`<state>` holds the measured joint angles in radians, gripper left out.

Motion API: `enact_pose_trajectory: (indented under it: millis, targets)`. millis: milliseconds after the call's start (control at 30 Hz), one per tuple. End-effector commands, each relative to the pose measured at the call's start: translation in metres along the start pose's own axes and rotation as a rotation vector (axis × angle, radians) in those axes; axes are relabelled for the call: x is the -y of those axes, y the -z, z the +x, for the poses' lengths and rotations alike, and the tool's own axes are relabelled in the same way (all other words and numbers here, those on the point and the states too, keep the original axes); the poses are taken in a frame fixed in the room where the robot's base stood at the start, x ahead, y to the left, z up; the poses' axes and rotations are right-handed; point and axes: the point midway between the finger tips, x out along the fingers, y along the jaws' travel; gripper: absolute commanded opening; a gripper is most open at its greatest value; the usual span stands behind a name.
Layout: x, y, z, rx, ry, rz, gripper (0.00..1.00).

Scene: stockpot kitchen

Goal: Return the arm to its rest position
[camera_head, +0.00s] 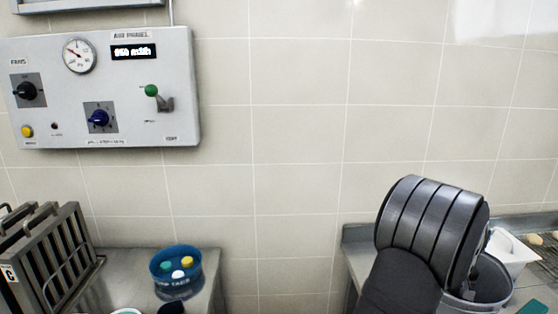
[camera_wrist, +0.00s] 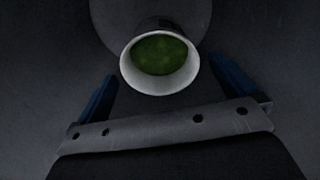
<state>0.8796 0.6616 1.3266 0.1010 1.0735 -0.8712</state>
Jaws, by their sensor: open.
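My gripper (camera_wrist: 165,78) is in the wrist view, with its two blue fingers spread apart at left and right. A white-rimmed round cup (camera_wrist: 127,62) with green contents (camera_wrist: 159,54) shows between and just beyond the fingertips. Clear gaps show between the cup and both fingers in this view, and I see no grip on it. In the head view my dark arm is at the lower right and hides my gripper. A grey metal pot (camera_head: 491,281) stands partly behind the arm. The surroundings in the wrist view are dark grey.
A wall panel (camera_head: 150,75) with knobs, a gauge and a green-tipped lever is at the upper left. Below it are a metal rack (camera_head: 50,255) and a blue tub (camera_head: 176,283) with coloured discs. A white container (camera_head: 513,250) is right of my arm.

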Motion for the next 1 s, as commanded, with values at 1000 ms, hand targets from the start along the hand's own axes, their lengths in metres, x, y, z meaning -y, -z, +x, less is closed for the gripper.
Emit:
enact_pose_trajectory:
  millis: [1000]
  targets:
    - [-0.001, -0.003, -0.033, -0.003, -0.004, 0.000, 1.00]
